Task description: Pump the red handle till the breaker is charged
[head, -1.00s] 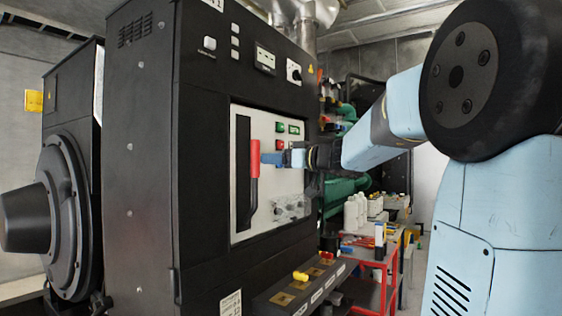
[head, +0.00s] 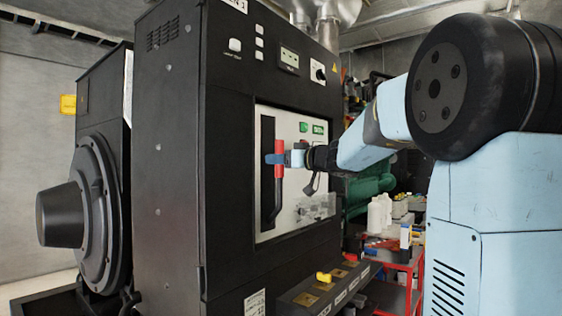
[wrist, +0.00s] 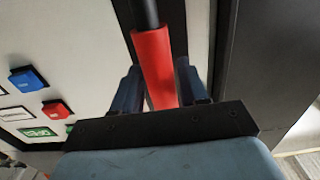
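The red handle grip (head: 279,178) sits on a black lever (head: 271,208) in front of a dark slot in the pale breaker panel (head: 297,212). The red part is at the upper end of the lever, which stands nearly upright. My gripper (head: 276,159) reaches in from the right with its blue fingers across the red grip. In the wrist view, the red grip (wrist: 154,62) lies between the two fingers (wrist: 157,92), which appear to press on both sides of it. A green indicator (head: 319,128) shows on the panel; its text is unreadable.
The panel is set in a tall black cabinet (head: 225,190). A ledge with a yellow knob (head: 323,277) juts out below it. A red cart (head: 400,265) with white bottles (head: 378,214) stands behind at right. In the wrist view, blue (wrist: 28,78) and red (wrist: 57,108) buttons are beside the handle.

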